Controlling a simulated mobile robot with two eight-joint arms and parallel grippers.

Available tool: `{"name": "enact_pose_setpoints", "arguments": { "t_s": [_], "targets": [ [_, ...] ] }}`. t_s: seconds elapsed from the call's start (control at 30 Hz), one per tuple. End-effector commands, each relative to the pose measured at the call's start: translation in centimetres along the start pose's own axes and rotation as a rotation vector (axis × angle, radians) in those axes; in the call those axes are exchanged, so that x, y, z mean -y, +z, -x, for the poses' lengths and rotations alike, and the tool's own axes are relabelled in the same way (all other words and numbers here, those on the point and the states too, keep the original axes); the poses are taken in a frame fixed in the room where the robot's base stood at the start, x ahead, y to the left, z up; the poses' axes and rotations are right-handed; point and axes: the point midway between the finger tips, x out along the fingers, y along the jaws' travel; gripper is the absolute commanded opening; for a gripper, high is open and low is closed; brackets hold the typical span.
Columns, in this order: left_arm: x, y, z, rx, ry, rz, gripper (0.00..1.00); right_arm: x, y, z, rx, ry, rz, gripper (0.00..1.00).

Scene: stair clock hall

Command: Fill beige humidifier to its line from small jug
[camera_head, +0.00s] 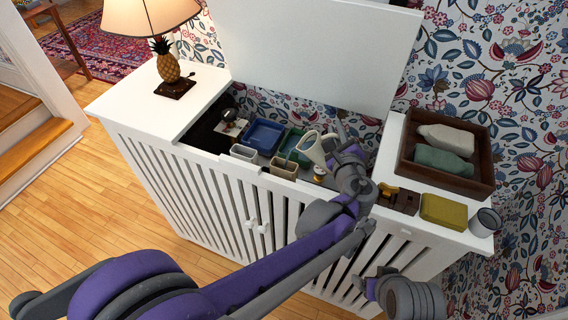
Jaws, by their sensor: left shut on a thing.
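My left gripper (338,157) is shut on a small cream jug (313,150) and holds it over the open top of the white cabinet. The jug looks tilted; its contents cannot be seen. A small beige open box (284,168), which looks like the beige humidifier, sits at the cabinet's front inner edge, just left of and below the jug. Its fill line and water level are too small to make out. A similar pale grey box (243,153) stands to its left. My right gripper (372,287) is low at the cabinet's front right; its fingers are unclear.
Blue (263,136) and green (295,146) trays lie inside the cabinet (130,121), below its raised lid (312,45). A pineapple lamp (168,62) stands left.

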Motion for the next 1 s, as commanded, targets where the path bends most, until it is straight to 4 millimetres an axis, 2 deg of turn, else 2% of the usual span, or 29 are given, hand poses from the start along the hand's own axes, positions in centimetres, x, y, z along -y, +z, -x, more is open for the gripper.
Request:
{"name": "enact_pose_setpoints", "arguments": {
  "t_s": [1.0],
  "targets": [
    [-0.54, 0.5, -0.1, -0.023, 0.001, 0.121, 0.0, 0.0, -0.12, 0.19, -0.001, 0.0, 0.0, 0.79]
  ]
}}
